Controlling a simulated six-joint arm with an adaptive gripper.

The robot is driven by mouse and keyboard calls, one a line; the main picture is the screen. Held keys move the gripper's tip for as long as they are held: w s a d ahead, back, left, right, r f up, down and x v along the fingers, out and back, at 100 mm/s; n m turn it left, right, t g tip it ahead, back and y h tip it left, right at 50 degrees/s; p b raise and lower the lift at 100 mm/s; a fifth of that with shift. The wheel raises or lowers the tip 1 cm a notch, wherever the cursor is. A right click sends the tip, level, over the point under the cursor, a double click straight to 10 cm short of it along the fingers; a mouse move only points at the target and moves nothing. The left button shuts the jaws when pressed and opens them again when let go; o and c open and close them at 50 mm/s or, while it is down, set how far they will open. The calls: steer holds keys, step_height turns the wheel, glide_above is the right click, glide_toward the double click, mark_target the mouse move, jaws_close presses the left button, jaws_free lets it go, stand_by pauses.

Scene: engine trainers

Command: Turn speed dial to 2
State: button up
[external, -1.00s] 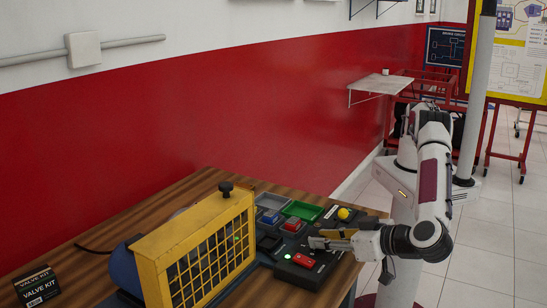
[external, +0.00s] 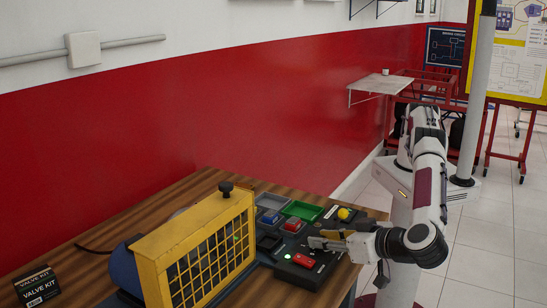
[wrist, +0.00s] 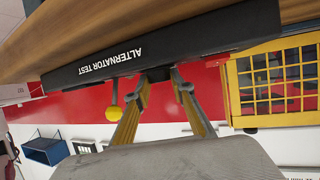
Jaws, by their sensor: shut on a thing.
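My gripper (external: 322,242) reaches in from the right over the dark control panel (external: 318,272). In the wrist view my gripper (wrist: 160,82) has its two yellow fingers closed in on a small dark piece (wrist: 157,74), which looks like the speed dial, by the edge of the panel marked ALTERNATOR TEST (wrist: 125,57). The fingertips hide much of it. The dial's numbers and pointer do not show, so I cannot tell its setting.
A red switch (external: 303,260) lies just below my gripper, and a yellow knob (external: 343,213) stands behind it. A yellow guard cage (external: 195,250) is to the left. Green (external: 302,210) and grey trays sit behind. A valve kit box (external: 37,286) is far left.

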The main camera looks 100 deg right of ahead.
steer(key=o, duration=1.1)
steer(key=shift+f, duration=0.15)
steer(key=shift+r, duration=0.2)
step_height(320, 180, up, 10)
steer(key=shift+f, duration=0.15)
